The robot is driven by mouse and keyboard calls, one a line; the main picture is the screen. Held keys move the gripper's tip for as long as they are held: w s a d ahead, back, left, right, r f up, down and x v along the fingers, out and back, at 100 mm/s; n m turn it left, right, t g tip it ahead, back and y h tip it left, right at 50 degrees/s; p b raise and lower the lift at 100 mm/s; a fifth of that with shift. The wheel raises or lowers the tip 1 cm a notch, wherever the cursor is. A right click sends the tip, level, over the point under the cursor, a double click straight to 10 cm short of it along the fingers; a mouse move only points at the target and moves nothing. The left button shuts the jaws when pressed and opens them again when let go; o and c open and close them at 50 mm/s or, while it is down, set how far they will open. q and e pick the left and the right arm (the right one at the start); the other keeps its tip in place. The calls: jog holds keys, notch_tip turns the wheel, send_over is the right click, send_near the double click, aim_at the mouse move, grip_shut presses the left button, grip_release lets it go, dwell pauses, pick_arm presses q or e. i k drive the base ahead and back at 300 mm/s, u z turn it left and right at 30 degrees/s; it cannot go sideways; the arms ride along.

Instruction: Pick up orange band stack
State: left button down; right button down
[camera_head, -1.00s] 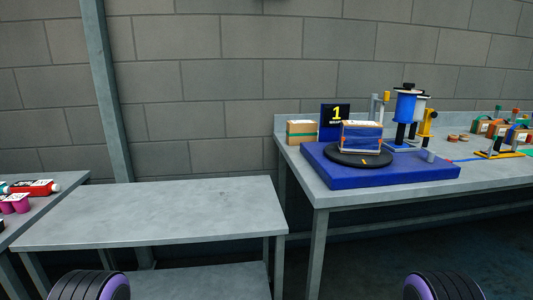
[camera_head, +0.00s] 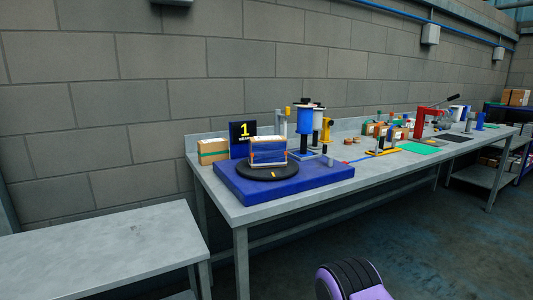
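A boxy stack (camera_head: 268,152) wrapped in blue, with thin orange lines along its edges, sits on a black round turntable (camera_head: 258,173) on a blue platform (camera_head: 300,185). A tan box with a green band (camera_head: 213,151) stands to its left, beside a black sign with a yellow 1 (camera_head: 243,138). Several small brown boxes (camera_head: 397,133) with coloured parts stand farther right; their bands are too small to tell apart. Neither of my grippers is in view; only a black and purple part of my body shows at the bottom.
The long grey workbench (camera_head: 350,185) runs away to the right. Dispensers with blue and white rolls (camera_head: 304,118) and a red lever press (camera_head: 425,118) stand on it. A bare, lower grey table (camera_head: 100,250) is at left. Open floor lies at the lower right.

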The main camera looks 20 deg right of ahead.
aim_at(270, 151)
jog(key=z, duration=2.45)
jog(key=i, duration=1.2)
jog(key=u, duration=1.95)
